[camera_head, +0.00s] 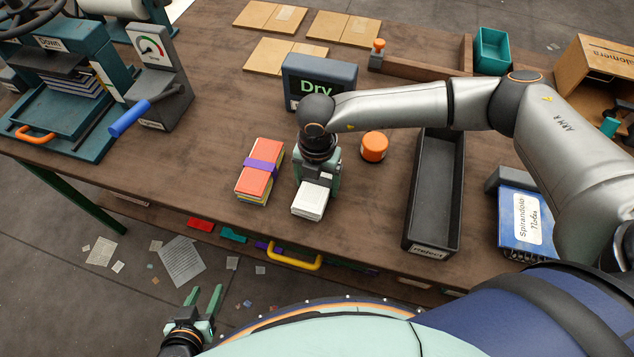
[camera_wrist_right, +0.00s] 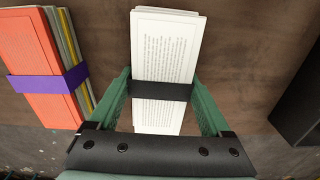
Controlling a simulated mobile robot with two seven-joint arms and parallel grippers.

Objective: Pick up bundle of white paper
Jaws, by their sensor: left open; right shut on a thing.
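The bundle of white paper (camera_head: 310,200) is on the table near its front edge, bound by a dark band. In the right wrist view the bundle (camera_wrist_right: 165,45) shows printed text and sits between the green fingers of my right gripper (camera_wrist_right: 163,100), which is shut on it around the band. In the head view my right gripper (camera_head: 318,178) reaches down over the bundle; whether the bundle touches the table is hard to tell. My left gripper (camera_head: 204,300) is open and empty, off the front of the table.
A colourful bundle with a purple band (camera_head: 260,168) lies just left. An orange round object (camera_head: 374,147) and the dark reject tray (camera_head: 410,240) are to the right. A "Dry" display (camera_head: 319,82) stands behind. A press with a blue-handled lever (camera_head: 130,118) is far left; a blue notebook (camera_head: 510,215) is right.

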